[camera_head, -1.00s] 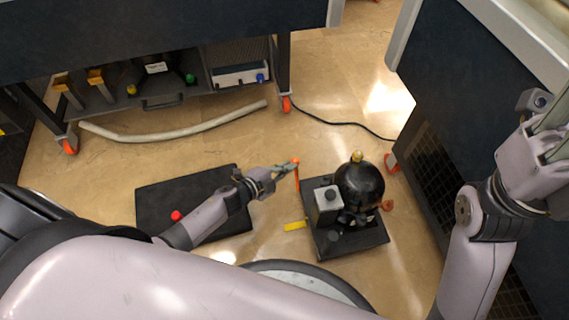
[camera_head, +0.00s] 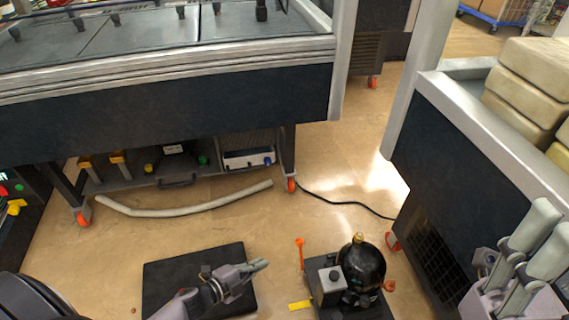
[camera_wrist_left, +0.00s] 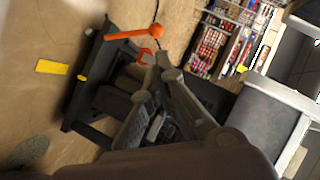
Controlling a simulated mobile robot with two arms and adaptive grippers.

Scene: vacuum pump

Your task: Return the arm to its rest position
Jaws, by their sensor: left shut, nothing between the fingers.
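My left gripper (camera_head: 262,265) is in the lower middle of the head view. Its fingers are together and empty, over the dark mat (camera_head: 165,270) and clear of the pump. The vacuum pump, with its round black tank (camera_head: 362,264) and grey box (camera_head: 330,280), stands on the floor to its right. An upright orange lever (camera_head: 301,252) is at the pump's left side. In the left wrist view the orange lever (camera_wrist_left: 135,33) lies beyond the gripper fingers (camera_wrist_left: 168,70). My right gripper (camera_head: 545,235) is at the lower right edge, partly cut off; its opening is unclear.
A large dark bench (camera_head: 170,110) stands ahead, with a pale hose (camera_head: 185,210) on the floor before it. A dark cabinet (camera_head: 470,170) with stacked beige blocks (camera_head: 530,80) stands at right. A black cable (camera_head: 345,202) crosses the floor. A yellow piece (camera_head: 300,305) lies beside the pump.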

